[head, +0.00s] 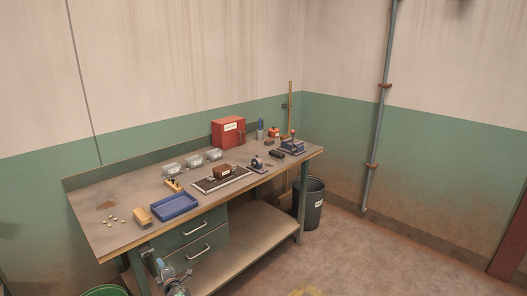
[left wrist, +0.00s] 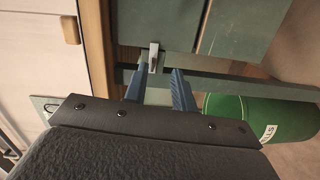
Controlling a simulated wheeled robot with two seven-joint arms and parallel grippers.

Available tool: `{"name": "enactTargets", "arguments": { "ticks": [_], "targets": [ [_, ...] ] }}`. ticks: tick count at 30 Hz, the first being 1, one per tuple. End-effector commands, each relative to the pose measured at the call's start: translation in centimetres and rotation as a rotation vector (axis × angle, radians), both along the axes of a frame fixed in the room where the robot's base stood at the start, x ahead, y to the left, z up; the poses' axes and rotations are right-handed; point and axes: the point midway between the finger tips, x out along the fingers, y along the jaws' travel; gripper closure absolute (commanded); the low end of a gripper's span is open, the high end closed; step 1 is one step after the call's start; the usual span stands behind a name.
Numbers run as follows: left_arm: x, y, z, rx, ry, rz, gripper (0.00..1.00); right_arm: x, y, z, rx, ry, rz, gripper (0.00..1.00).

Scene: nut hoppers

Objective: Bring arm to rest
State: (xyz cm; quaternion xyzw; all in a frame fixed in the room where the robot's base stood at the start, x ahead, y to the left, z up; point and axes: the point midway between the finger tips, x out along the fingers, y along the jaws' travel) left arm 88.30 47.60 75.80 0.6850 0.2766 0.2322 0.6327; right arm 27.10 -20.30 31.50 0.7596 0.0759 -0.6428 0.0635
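My left gripper (head: 152,260) is low at the front of the workbench (head: 130,236), below the tabletop edge and left of the green drawers (head: 193,233). In the left wrist view my left gripper (left wrist: 158,75) has its two blue-grey fingers apart, with nothing visibly held between them. A small metal handle (left wrist: 153,58) shows just beyond the fingertips; I cannot tell whether they touch it. My right gripper is in neither view.
A green bin (left wrist: 240,120) stands close beside the left gripper. A grey bin (head: 312,205) is at the far end. Floor at right is clear.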

Motion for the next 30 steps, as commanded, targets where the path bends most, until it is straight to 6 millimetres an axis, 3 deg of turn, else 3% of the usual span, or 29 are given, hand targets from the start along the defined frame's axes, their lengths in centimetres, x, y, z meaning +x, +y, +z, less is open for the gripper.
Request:
{"name": "enactTargets", "arguments": {
  "ticks": [5, 9, 11, 14, 20, 30],
  "targets": [
    [2.9, -4.0, -0.1, 0.128, 0.153, -0.263, 0.74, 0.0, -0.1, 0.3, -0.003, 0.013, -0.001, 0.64],
    [5.3, -9.2, 0.7, 0.282, 0.288, -0.498, 0.74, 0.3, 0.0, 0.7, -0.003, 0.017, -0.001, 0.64],
    [5.9, -11.3, 0.9, 0.355, 0.349, -0.592, 0.74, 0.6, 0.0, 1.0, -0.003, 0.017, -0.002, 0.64],
    [5.6, -14.8, -0.4, 0.478, 0.474, -0.744, 0.74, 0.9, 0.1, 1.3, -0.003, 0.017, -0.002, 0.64],
    [0.0, -20.3, -7.7, 0.708, 0.779, -1.020, 0.74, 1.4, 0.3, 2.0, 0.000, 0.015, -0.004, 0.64],
    [-15.4, -24.9, -21.2, 0.932, 1.175, -1.306, 0.74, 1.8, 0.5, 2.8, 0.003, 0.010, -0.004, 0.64]
  ]
}}
